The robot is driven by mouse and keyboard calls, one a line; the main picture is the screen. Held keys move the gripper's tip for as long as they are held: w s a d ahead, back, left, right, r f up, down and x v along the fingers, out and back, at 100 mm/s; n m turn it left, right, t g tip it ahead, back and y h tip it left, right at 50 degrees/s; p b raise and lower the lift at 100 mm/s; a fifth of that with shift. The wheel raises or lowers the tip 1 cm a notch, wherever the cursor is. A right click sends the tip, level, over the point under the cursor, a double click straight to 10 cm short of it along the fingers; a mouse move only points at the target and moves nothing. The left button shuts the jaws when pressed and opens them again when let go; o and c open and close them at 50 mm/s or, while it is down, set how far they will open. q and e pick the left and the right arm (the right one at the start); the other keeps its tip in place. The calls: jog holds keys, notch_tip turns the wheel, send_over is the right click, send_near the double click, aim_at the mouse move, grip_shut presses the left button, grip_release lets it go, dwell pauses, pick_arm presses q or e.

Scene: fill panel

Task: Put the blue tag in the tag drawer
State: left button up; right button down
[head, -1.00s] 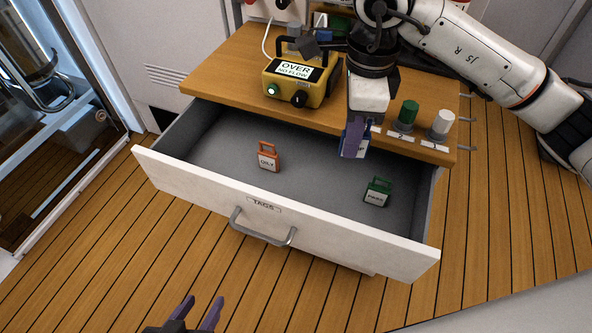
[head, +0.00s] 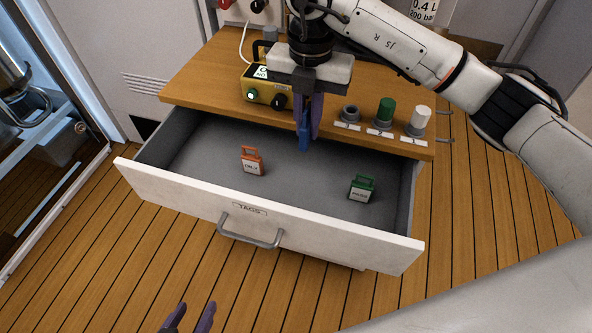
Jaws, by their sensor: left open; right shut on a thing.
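The blue tag (head: 304,137) is between the purple fingers of my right gripper (head: 309,122), which is shut on it. The tag hangs edge-on above the rear part of the open tag drawer (head: 190,191), near the front edge of the wooden top. The drawer front is labelled TAGS and has a grey handle (head: 250,234). My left gripper (head: 190,318) is open and empty at the bottom edge, in front of the drawer.
On the wooden top (head: 200,84) are a yellow meter (head: 262,92), partly hidden by my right gripper, a green knob (head: 384,110) and a white knob (head: 419,118).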

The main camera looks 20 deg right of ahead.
notch_tip(320, 180, down, 15)
jog(key=shift+r+b, duration=0.15)
jog(key=shift+b, duration=0.3)
jog(key=c, duration=2.2)
grip_release()
jog(key=shift+f, duration=0.2)
jog(key=o, duration=0.4)
jog(key=shift+o, duration=0.2)
jog(key=shift+r, duration=0.1)
notch_tip(320, 180, up, 12)
jog(key=shift+r+p, duration=0.1)
jog(key=shift+p, duration=0.35)
